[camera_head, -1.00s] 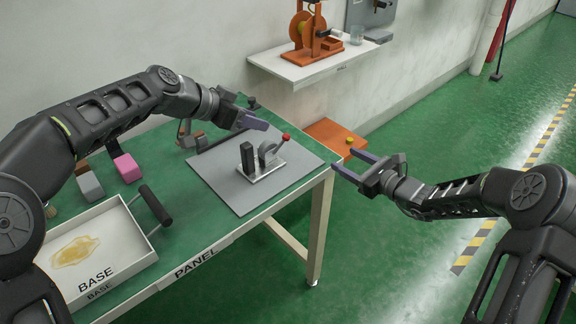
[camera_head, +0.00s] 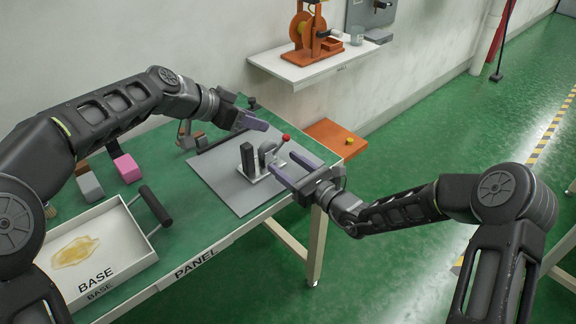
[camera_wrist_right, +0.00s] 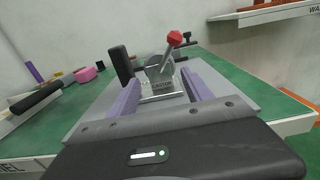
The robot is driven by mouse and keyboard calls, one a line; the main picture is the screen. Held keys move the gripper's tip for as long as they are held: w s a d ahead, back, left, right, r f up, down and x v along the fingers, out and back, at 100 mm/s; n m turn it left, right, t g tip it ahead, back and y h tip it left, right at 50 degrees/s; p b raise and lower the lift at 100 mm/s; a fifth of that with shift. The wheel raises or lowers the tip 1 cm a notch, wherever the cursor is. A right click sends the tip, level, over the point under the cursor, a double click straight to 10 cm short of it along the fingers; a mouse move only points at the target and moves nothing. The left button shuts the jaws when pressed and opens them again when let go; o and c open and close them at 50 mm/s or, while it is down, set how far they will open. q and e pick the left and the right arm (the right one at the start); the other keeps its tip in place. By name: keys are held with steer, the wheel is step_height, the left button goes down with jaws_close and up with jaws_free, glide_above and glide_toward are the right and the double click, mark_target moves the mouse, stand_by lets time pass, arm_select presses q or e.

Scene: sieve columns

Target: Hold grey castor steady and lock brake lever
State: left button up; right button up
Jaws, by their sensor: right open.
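The grey castor (camera_head: 266,151) stands on a small metal base on the grey mat. It also shows ahead in the right wrist view (camera_wrist_right: 158,74). A black upright post (camera_head: 247,158) stands to its left. The brake lever with a red knob (camera_head: 285,138) tilts up to the right; the knob is clear in the wrist view (camera_wrist_right: 175,38). My right gripper (camera_head: 281,159) is open, its purple fingers pointing at the castor from its front right, holding nothing. My left gripper (camera_head: 256,122) hovers behind and above the castor, apart from it; its finger gap is not clear.
The grey mat (camera_head: 225,188) lies on the green table (camera_head: 190,230). A white tray marked BASE (camera_head: 125,255) with a dark handle, and pink (camera_head: 127,167) and grey blocks (camera_head: 90,187), lie to the left. An orange surface (camera_head: 330,135) is at the right corner.

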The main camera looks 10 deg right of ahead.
mark_target(269, 151)
steer(key=x, duration=0.7)
steer(key=shift+w+a, duration=0.15)
steer(key=shift+w, duration=0.05)
jaws_close()
stand_by(0.4)
stand_by(1.0)
